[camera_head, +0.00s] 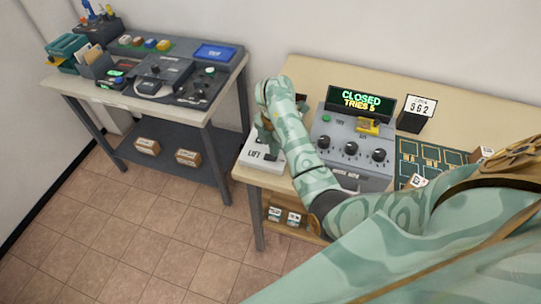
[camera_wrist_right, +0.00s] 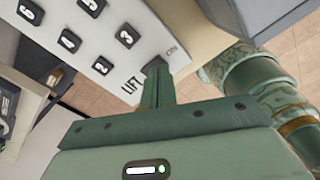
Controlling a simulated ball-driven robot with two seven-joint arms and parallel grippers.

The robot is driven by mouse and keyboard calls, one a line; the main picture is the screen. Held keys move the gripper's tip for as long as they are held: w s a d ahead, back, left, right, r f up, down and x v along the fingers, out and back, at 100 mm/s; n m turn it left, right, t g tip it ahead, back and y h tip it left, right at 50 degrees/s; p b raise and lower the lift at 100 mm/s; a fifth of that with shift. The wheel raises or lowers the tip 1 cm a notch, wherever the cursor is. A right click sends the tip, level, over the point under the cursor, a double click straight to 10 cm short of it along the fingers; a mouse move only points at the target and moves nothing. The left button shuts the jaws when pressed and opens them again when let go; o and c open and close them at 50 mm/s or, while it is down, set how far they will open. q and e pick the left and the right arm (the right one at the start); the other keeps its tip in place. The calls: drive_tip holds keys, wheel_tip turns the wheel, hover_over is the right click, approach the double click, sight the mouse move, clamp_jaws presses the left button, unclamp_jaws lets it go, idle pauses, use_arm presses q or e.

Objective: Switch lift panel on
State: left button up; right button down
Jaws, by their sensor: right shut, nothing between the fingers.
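The lift panel (camera_head: 255,158) is a white box marked LIFT at the left end of the right table. In the right wrist view the white panel (camera_wrist_right: 100,62) shows dark number keys, the word LIFT and an ON mark beside a dark switch (camera_wrist_right: 155,63). My right gripper (camera_head: 267,148) points down over the panel, its fingers shut and empty. In the wrist view the right gripper's fingertips (camera_wrist_right: 157,75) are at the switch and partly hide it. I cannot tell whether they touch it, nor the switch's position. My left gripper is not in view.
Another table (camera_head: 200,113) with control boxes is at the left. Tiled floor lies between the tables.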

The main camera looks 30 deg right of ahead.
drive_tip(key=shift+f+b, duration=0.75)
drive_tip(key=shift+f, duration=0.2)
idle(0.8)
wheel_tip(320, 180, up, 7)
drive_tip(key=p, duration=0.6)
drive_tip(key=shift+r, duration=0.1)
idle(0.4)
